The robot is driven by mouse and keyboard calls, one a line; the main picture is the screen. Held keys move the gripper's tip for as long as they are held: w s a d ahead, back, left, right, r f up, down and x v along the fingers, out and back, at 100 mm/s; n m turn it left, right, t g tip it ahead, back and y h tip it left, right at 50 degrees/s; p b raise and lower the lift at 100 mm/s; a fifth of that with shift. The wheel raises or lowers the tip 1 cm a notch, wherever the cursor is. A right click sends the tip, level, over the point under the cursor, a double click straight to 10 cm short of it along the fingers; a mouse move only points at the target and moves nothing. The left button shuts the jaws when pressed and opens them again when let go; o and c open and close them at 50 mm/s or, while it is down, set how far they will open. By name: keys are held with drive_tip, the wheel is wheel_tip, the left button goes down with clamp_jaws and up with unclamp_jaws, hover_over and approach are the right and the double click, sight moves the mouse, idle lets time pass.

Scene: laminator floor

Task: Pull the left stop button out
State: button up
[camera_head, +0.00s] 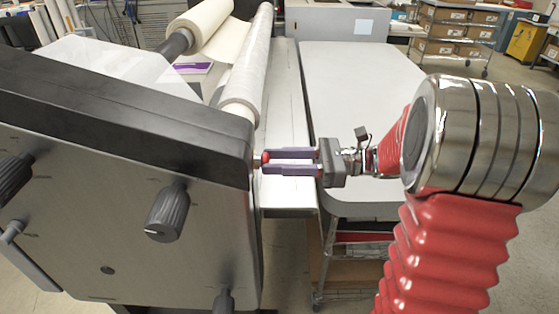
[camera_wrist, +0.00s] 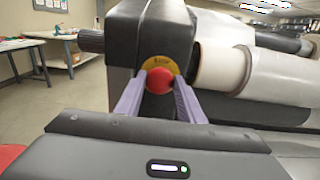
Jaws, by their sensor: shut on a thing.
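The left stop button is a red round knob (camera_wrist: 159,81) on a yellow plate (camera_wrist: 161,66) on the dark end face of the laminator, seen in the wrist view. In the head view only a small red part (camera_head: 265,157) shows at the laminator's right edge. My gripper (camera_head: 266,161) reaches it from the right, with its purple fingers one on each side of the knob. In the wrist view the fingers (camera_wrist: 159,88) flank the knob left and right and are shut on it. The knob's stem is hidden behind its head.
The laminator's side panel (camera_head: 120,220) with black knobs (camera_head: 168,210) fills the left of the head view. White film rolls (camera_head: 245,75) lie behind it. A grey table (camera_head: 360,90) stands beyond my gripper. A shelf cart with boxes (camera_head: 455,35) is at the back right.

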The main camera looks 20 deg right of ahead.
drive_tip(key=shift+s+d, duration=0.25)
drive_tip(key=shift+d, duration=0.4)
clamp_jaws()
drive_tip(key=o, duration=1.3)
unclamp_jaws()
drive_tip(key=v, duration=1.4)
